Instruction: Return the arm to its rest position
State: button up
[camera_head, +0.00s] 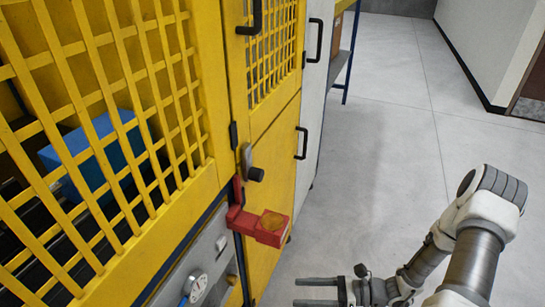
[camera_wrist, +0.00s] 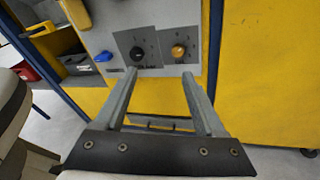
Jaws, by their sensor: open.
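My gripper (camera_head: 318,291) is at the bottom of the head view, to the right of the yellow cabinet (camera_head: 270,140), over the grey floor. My white and grey arm bends up at the lower right of that view. In the wrist view my gripper (camera_wrist: 160,78) has its two grey fingers spread well apart with nothing between them. Past the fingertips is a grey control panel with a black knob (camera_wrist: 137,53) and an orange knob (camera_wrist: 178,51). No copper tube can be made out in either view.
A red block (camera_head: 268,229) juts out from the cabinet beside my gripper. Black door handles (camera_head: 302,143) stick out further along. A blue box (camera_head: 92,155) sits behind the yellow lattice. A gauge (camera_head: 197,285) is at the lower left. The floor (camera_head: 385,110) at right is clear.

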jog(key=s+d+r+n+t+h+p, duration=0.1)
jog(key=r+n+h+p, duration=0.4)
jog(key=r, duration=1.2)
jog(key=s+d+r+n+t+h+p, duration=0.1)
jog(key=s+r+n+h+p, duration=0.3)
jog(key=r+n, duration=0.6)
jog(key=s+d+r+n+t+h+p, duration=0.1)
jog(key=s+d+r+n+h+p, duration=0.2)
jog(key=r, duration=2)
jog(key=n+h+p, duration=0.2)
jog(key=n+h, duration=0.2)
jog(key=shift+d+r+n+t+p, duration=0.25)
jog(key=shift+r+n+t+p, duration=0.05)
jog(key=shift+r+n+p, duration=0.1)
jog(key=shift+f, duration=0.15)
jog(key=c, duration=0.4)
jog(key=shift+o, duration=0.2)
jog(key=shift+a, duration=0.1)
jog(key=shift+a, duration=0.1)
